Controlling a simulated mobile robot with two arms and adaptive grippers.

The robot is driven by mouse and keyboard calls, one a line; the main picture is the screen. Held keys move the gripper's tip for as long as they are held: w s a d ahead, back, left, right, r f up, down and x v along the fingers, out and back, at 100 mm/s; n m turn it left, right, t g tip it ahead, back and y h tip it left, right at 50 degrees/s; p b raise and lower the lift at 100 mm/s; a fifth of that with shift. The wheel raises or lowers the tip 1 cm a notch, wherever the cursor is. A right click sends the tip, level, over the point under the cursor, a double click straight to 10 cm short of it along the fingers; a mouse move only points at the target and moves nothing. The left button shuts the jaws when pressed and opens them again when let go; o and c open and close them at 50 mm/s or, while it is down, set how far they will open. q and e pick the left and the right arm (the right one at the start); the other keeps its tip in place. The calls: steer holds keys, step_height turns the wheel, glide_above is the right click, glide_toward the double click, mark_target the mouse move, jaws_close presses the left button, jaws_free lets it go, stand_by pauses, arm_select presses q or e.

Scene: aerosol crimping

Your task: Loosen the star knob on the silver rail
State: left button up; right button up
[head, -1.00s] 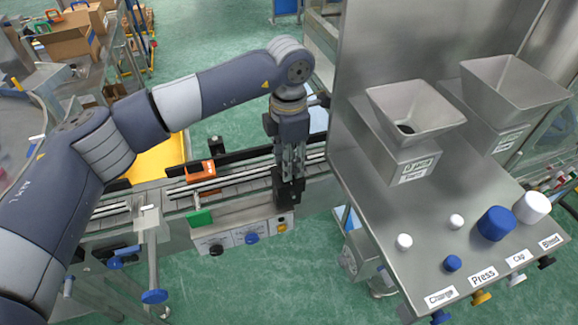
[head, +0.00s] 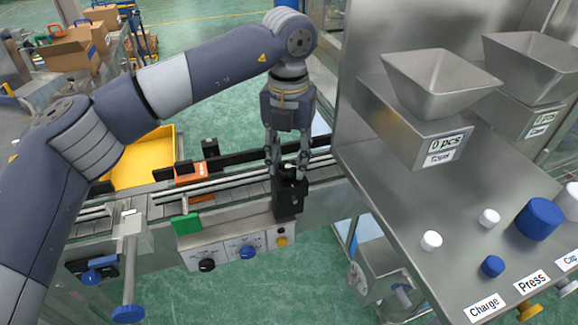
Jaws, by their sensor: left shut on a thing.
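The silver rail (head: 228,186) of the conveyor runs across the middle of the head view. A black block (head: 289,200) stands at its front side, towards its right end. My left gripper (head: 288,172) points down onto the top of this block. Its fingers are closed around a small part there, which looks like the star knob. The fingertips hide most of it, so its star shape cannot be made out. My right gripper is not in view.
A steel machine with hoppers (head: 438,84) and a panel with white and blue buttons (head: 540,218) stands close on the right. An orange block (head: 189,174), a green piece (head: 187,223) and a control box with knobs (head: 249,252) sit along the conveyor. A yellow tray (head: 150,160) lies behind.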

mark_target(288, 165)
arm_select(q)
steer(key=shift+n+b, duration=1.1)
steer(key=shift+n, duration=0.9)
steer(key=shift+r, duration=0.1)
steer(key=o, duration=1)
steer(key=shift+o, duration=0.4)
step_height(288, 165, up, 12)
